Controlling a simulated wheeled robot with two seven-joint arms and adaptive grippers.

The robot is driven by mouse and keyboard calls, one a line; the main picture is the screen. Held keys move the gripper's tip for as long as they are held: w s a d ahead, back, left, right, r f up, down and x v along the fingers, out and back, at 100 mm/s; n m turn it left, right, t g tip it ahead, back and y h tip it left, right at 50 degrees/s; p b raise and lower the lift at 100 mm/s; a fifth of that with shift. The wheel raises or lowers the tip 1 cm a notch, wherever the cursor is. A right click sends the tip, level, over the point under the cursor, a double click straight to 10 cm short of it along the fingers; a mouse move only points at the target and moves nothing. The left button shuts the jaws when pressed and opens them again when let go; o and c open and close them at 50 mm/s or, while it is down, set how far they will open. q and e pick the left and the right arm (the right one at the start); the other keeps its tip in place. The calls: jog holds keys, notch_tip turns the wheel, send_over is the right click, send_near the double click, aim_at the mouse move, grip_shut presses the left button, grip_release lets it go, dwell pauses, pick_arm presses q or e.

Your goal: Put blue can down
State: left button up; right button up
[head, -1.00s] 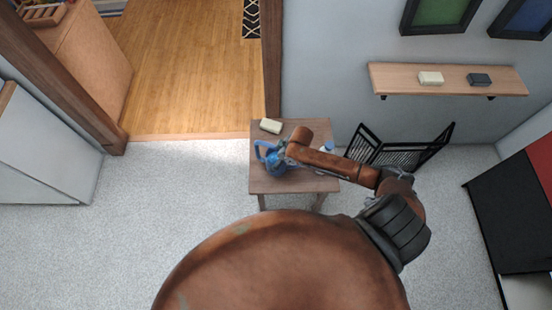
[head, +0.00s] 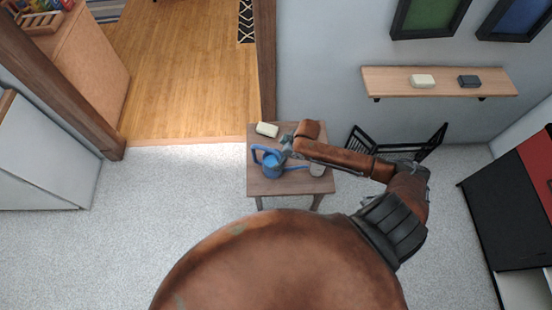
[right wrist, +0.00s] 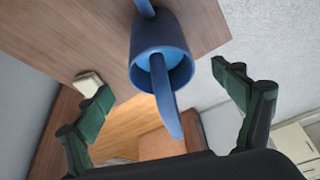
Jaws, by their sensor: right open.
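The blue can (head: 273,166), a watering can with a loop handle and a long spout, stands on the small wooden table (head: 258,186). In the right wrist view the can (right wrist: 160,48) shows its open top and its handle toward me. My right gripper (head: 287,152) is at the can in the head view. In the right wrist view its green-padded fingers (right wrist: 165,98) are spread wide, one on each side of the can and handle, with gaps to both. My left gripper is not in view.
A black folding rack (head: 425,146) is right of the table. A wall shelf (head: 440,88) hangs above. Carpet at left is clear.

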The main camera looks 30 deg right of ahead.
jog(key=shift+v, duration=1.45)
jog(key=shift+a, duration=0.15)
